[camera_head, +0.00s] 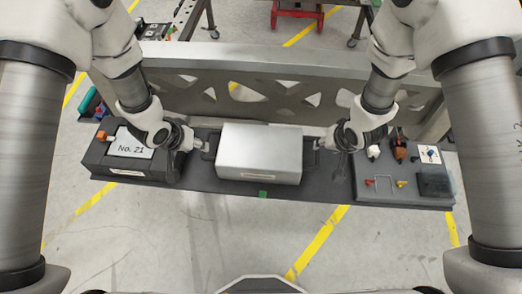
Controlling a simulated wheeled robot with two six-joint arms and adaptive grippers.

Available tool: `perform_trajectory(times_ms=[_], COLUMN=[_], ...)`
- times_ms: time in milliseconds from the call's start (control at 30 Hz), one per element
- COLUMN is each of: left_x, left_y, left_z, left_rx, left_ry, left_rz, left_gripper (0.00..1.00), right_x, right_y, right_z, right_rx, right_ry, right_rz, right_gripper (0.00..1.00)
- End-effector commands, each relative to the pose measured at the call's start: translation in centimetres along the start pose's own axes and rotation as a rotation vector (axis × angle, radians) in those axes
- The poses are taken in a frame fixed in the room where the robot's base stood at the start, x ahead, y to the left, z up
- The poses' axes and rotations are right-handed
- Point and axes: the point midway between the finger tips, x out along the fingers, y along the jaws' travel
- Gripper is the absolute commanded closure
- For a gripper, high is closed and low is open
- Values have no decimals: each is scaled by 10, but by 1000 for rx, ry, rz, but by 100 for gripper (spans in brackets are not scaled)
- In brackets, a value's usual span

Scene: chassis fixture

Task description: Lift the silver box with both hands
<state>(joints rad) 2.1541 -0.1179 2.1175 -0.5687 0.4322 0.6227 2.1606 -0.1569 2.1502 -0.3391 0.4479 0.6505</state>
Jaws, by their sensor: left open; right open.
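The silver box (259,151) sits level on a dark shelf (320,191), near the middle of the view. It has a dark handle at each side. My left gripper (201,146) is at the box's left handle, and my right gripper (320,145) is at its right handle. Both are open. The fingers are small and dark here, so I cannot tell whether they touch the handles.
Left of the box stands a dark case (124,163) with a "No. 21" label. Right of it is a dark board (400,190) with small coloured parts. A grey metal beam (260,65) with cutouts runs behind. Floor lies in front.

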Motion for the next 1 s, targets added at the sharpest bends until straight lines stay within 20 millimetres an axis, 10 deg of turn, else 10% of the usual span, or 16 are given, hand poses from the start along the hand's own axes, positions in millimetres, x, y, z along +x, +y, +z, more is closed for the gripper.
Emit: perform_trajectory(times_ms=[500,867,1000], left_x=[70,78,78], left_y=[0,0,0], left_z=[1,0,0], left_rx=[-1,-1,-1], left_ry=[-1,0,0], left_rz=[0,0,0], left_gripper=[54,54,100], right_x=[70,78,78], right_y=[0,0,0], right_z=[0,0,0], right_rx=[0,0,0], right_ry=[-1,0,0], right_rz=[0,0,0], right_gripper=[54,54,100])
